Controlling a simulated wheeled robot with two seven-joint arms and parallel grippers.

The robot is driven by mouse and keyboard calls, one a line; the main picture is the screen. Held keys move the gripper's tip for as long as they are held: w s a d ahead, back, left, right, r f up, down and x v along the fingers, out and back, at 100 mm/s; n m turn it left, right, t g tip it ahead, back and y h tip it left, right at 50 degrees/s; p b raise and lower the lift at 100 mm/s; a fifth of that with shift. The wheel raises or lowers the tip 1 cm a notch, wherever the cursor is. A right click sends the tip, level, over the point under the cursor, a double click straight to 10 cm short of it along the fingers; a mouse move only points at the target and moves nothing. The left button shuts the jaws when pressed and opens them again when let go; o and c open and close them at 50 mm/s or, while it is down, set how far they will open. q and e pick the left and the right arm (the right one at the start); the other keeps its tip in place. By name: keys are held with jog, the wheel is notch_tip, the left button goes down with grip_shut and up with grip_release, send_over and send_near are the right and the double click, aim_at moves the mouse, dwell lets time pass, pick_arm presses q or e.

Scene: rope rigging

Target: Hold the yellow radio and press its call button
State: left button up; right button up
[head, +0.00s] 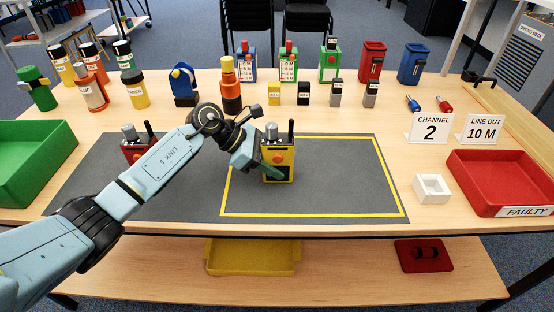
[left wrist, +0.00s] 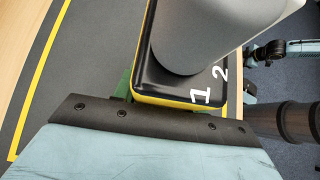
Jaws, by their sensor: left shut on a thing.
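The yellow radio (head: 285,160) stands upright on the grey mat, inside the yellow outline. It has a grey knob, a black antenna and a small reddish round spot on its front; I cannot tell if that is the call button. My left gripper (head: 268,164) is shut on the radio, reaching it from its left side with a green finger across the lower front. In the left wrist view the radio's black top (left wrist: 150,76) shows the numbers 1 and 2 beside the large grey knob. My right gripper is not seen in the head view.
A red radio (head: 131,152) stands on the mat's left part, partly behind my left arm. A white open box (head: 432,187) and a red "FAULTY" tray (head: 487,206) are at right. A green tray (head: 72,148) is at left. The mat's right part is clear.

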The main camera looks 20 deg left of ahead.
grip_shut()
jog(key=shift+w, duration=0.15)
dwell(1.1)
